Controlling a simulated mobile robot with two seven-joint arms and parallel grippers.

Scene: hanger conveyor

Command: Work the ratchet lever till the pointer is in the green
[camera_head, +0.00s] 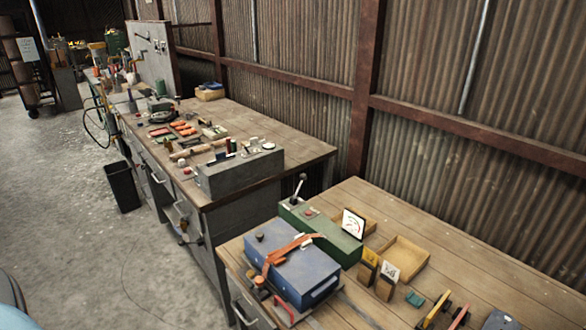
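A green box (322,232) sits on the near wooden workbench. A lever with a dark knob (299,186) stands up at its left end, leaning slightly right. Neither of my grippers is in view.
Shallow wooden trays (403,262) and small yellow-and-dark blocks lie right of the green box. Clamp-like tools (440,310) lie at the near right. A second bench (285,125) with a grey box (240,172) stands beyond. A black bin (122,187) is on the floor.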

